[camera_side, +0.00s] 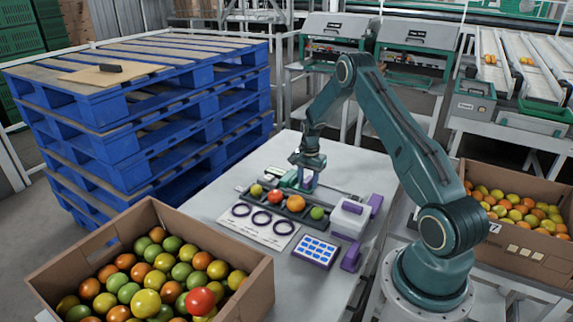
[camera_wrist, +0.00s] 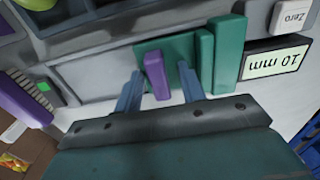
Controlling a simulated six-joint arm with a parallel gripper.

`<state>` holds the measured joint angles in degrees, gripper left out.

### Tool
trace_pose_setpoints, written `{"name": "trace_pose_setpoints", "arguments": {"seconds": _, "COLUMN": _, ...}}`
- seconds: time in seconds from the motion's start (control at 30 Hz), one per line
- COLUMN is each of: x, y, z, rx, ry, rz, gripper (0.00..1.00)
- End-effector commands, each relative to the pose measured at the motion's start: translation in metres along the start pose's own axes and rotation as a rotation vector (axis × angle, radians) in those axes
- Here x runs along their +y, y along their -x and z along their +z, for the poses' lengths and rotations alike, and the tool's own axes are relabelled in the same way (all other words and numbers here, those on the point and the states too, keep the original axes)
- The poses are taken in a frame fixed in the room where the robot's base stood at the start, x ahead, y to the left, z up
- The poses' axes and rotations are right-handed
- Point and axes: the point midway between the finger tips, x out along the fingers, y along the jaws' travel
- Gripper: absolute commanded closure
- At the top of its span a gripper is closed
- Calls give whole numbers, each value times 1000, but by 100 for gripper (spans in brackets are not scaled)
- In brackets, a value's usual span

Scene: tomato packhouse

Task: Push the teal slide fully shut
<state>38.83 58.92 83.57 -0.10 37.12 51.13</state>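The teal slide (camera_wrist: 178,45) is a flat teal plate in the wrist view, set in a grey fixture. A purple upright tab (camera_wrist: 155,76) stands at it. My gripper (camera_wrist: 160,68) has its two blue fingers on either side of the tab, with a visible gap on each side. Two upright teal bars (camera_wrist: 228,55) stand to the right of the slide. In the side view my gripper (camera_side: 308,182) is low over the fixture behind the tomato tray, and it hides much of the slide there. How far the slide is open cannot be told.
The tray (camera_side: 258,204) holds several tomatoes. A white box with purple parts (camera_side: 350,217), a blue-celled pad (camera_side: 316,250) and a sheet with purple rings (camera_side: 250,228) lie nearby. Labels "10 mm" (camera_wrist: 275,62) and "Zero" (camera_wrist: 291,16) show. Tomato cartons (camera_side: 240,266) flank the table.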

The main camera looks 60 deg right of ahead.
Motion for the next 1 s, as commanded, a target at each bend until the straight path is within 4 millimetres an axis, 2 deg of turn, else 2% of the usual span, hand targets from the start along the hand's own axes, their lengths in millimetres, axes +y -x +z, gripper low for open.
{"name": "trace_pose_setpoints", "arguments": {"seconds": 0.03, "x": 7, "y": -11, "z": 0, "rx": -3, "ry": -9, "rz": 13, "gripper": 62}}
{"name": "trace_pose_setpoints", "arguments": {"seconds": 0.17, "x": 7, "y": -9, "z": 0, "rx": -3, "ry": -9, "rz": 13, "gripper": 62}}
{"name": "trace_pose_setpoints", "arguments": {"seconds": 1.0, "x": 2, "y": 30, "z": 1, "rx": -3, "ry": -2, "rz": 7, "gripper": 62}}
